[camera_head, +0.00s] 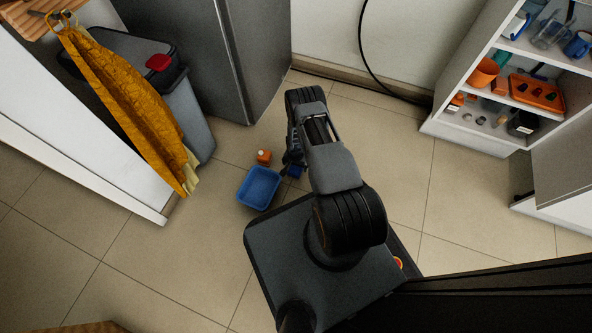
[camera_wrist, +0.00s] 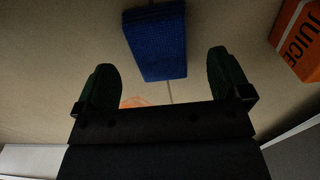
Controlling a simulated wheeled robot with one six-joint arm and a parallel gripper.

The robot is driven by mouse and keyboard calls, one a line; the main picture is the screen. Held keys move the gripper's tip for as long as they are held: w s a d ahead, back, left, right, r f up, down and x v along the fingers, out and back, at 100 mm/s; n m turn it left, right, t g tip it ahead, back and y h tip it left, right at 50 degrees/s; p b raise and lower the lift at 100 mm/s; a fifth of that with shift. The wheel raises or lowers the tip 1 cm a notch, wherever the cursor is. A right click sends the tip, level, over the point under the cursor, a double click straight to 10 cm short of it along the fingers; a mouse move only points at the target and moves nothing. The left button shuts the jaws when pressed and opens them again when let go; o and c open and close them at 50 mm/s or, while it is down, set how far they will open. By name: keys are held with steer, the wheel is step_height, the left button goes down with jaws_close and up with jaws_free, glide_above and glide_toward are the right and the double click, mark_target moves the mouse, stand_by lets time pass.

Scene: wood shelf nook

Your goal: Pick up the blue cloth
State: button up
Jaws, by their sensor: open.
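The blue cloth (camera_wrist: 155,42) is a folded, textured block in the wrist view. It lies on the floor just beyond and between my fingertips, apart from them. In the head view my gripper (camera_head: 291,158) is low near the floor and mostly hidden by my arm.
A yellow cloth (camera_head: 130,95) hangs left. White shelves (camera_head: 440,112) stand right.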

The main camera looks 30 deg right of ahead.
mark_target(296, 167)
step_height(296, 167, down, 4)
steer(key=shift+r+b, duration=0.25)
steer(key=shift+b, duration=0.55)
steer(key=shift+c, duration=0.4)
steer(key=c, duration=1)
steer(key=shift+r+p, duration=0.4)
steer(key=shift+r, duration=0.1)
step_height(296, 167, up, 2)
steer(key=shift+r+p, duration=0.25)
steer(key=shift+p, duration=0.4)
steer(key=s+d+r+p, duration=0.3)
steer(key=s+r, duration=0.1)
steer(key=s, duration=0.2)
steer(key=s+d+r+p, duration=0.3)
steer(key=s+r+p, duration=0.1)
steer(key=s+r, duration=0.1)
steer(key=shift+s+d+r+p, duration=0.25)
steer(key=shift+s+r+p, duration=0.05)
steer(key=shift+s, duration=0.4)
